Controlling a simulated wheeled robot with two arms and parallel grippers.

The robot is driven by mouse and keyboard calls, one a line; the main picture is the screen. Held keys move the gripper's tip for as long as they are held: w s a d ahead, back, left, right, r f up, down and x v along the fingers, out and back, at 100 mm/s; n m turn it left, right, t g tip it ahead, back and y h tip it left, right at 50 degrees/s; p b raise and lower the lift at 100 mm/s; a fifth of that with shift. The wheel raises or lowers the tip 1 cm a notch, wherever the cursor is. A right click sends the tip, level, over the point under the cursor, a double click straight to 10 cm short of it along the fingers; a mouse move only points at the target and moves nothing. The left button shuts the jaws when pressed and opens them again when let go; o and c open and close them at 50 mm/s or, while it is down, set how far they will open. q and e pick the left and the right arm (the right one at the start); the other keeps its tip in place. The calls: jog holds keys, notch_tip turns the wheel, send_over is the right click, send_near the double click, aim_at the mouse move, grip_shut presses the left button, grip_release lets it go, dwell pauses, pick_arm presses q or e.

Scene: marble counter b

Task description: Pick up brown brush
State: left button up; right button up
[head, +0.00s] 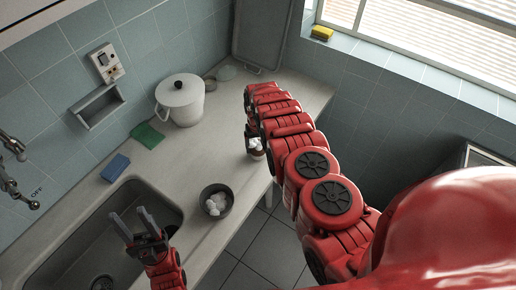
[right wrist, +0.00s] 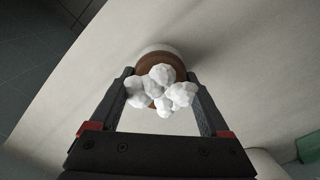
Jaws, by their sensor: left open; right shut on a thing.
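The brown brush (right wrist: 157,68) appears to be a round brown piece with a white base, partly covered by white lumps. It is between the fingers of my right gripper (right wrist: 161,92), which is shut on it. In the head view my right gripper (head: 258,142) is at the counter's front edge, and white lumps show below it. The brush is mostly hidden there, and I cannot tell whether it touches the counter. My left gripper (head: 131,212) is open and empty above the sink.
The counter (head: 190,165) holds a dark bowl (head: 216,187) of white lumps, a white lidded pot (head: 181,103), a green cloth (head: 147,135) and a blue sponge (head: 115,167). The sink (head: 62,248) is at lower left. A yellow sponge (head: 321,33) sits on the window sill.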

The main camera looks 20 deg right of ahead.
jog(key=shift+r, duration=0.45)
jog(key=shift+s+r+b, duration=0.4)
jog(key=shift+r+b, duration=0.3)
jog(key=shift+r, duration=0.05)
jog(key=shift+s+a, duration=0.15)
jog(key=shift+s, duration=0.2)
jog(key=s+a+p, duration=0.1)
jog(key=s+p, duration=0.2)
jog(key=s, duration=0.1)
jog(key=s+a+r+p, duration=0.1)
jog(key=s+p, duration=0.2)
jog(key=s, duration=0.1)
jog(key=s+a+r+p, duration=0.1)
jog(key=s+p, duration=0.3)
jog(key=s, duration=0.1)
jog(key=shift+s, duration=0.1)
jog(key=shift+s+a+f+p, duration=0.15)
jog(key=shift+s+p, duration=0.25)
jog(key=shift+p, duration=0.05)
jog(key=shift+s+f, duration=0.1)
jog(key=shift+s, duration=0.05)
